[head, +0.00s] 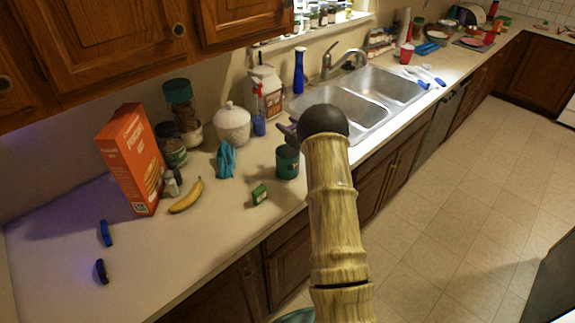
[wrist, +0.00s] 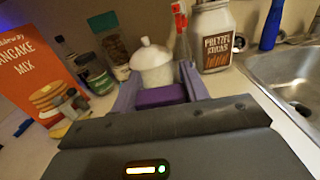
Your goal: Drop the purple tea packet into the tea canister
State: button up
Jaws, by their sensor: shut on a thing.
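My gripper (wrist: 160,82) is shut on the purple tea packet (wrist: 162,96), which sits between its two lilac fingers in the wrist view. In the head view, only a bit of my gripper (head: 288,130) shows left of the dark wrist joint, and the packet cannot be made out there. The likely tea canister (head: 288,166) is a dark teal, open-topped pot on the counter near the front edge. My gripper appears above and behind it in the picture; the exact height is unclear. The canister is not seen in the wrist view.
A green packet (head: 260,194) lies left of the canister. A blue bag (head: 226,160), banana (head: 186,196), white lidded jar (head: 232,124), spice jars and an orange pancake box (head: 131,160) stand farther left. The sink (head: 345,112) is behind at right. The front-left counter is mostly clear.

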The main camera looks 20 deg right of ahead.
jog(key=shift+f, duration=0.6)
jog(key=o, duration=1)
jog(key=shift+o, duration=0.2)
